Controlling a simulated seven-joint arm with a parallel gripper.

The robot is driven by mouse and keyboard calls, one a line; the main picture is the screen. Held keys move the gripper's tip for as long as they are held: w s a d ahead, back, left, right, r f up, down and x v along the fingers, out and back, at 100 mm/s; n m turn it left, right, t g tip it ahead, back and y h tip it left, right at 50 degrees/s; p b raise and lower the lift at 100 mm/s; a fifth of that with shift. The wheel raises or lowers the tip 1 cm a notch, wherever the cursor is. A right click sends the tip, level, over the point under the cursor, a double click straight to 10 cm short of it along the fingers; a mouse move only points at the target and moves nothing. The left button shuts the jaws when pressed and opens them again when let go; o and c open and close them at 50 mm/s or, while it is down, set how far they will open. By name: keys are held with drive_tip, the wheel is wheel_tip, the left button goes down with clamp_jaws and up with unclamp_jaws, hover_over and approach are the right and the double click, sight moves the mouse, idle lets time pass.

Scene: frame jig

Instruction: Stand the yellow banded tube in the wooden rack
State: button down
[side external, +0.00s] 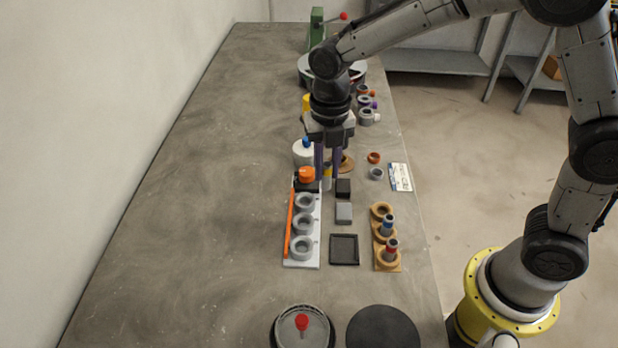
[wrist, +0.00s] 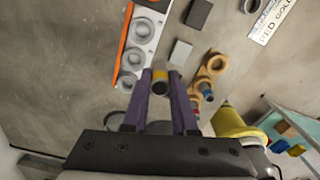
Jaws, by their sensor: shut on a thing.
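The yellow banded tube (side external: 327,171) is between the fingers of my gripper (side external: 326,182), which is shut on it. In the wrist view its end and yellow band show between the purple fingers (wrist: 160,86). The wooden rack (side external: 376,264) lies at the right of the bench, nearer the camera than my gripper. A blue-banded tube (side external: 387,226) stands in its middle ring and a red-banded tube (side external: 391,250) in its near ring. Its far ring (side external: 381,210) is empty. The rack also shows in the wrist view (wrist: 203,72), right of the held tube.
A white plate with grey rings (side external: 289,264) and an orange strip lies left of the rack. A black tray (side external: 344,250), a grey block (side external: 344,212) and a black block (side external: 343,188) lie between them. Bottles and loose rings stand farther back. The bench's left side is clear.

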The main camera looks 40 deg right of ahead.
drive_tip(key=s+d+r, duration=0.2)
drive_tip(key=s+r, duration=0.5)
drive_tip(key=s, duration=0.1)
drive_tip(key=shift+s+d, duration=0.2)
drive_tip(key=shift+s, duration=0.1)
idle(0.4)
drive_tip(key=shift+w+d+f+m, duration=0.1)
drive_tip(key=shift+d+f+m, duration=1.05)
drive_tip(key=shift+f, duration=1.2)
drive_tip(key=shift+w+d+f+m, duration=0.1)
drive_tip(key=shift+d+f+m, duration=0.75)
drive_tip(key=shift+d+f, duration=1.1)
drive_tip(key=shift+d+f+m, duration=0.8)
drive_tip(key=shift+f+m, duration=0.2)
drive_tip(key=shift+f, duration=1.8)
drive_tip(key=shift+f, duration=0.25)
drive_tip(key=shift+f, duration=0.95)
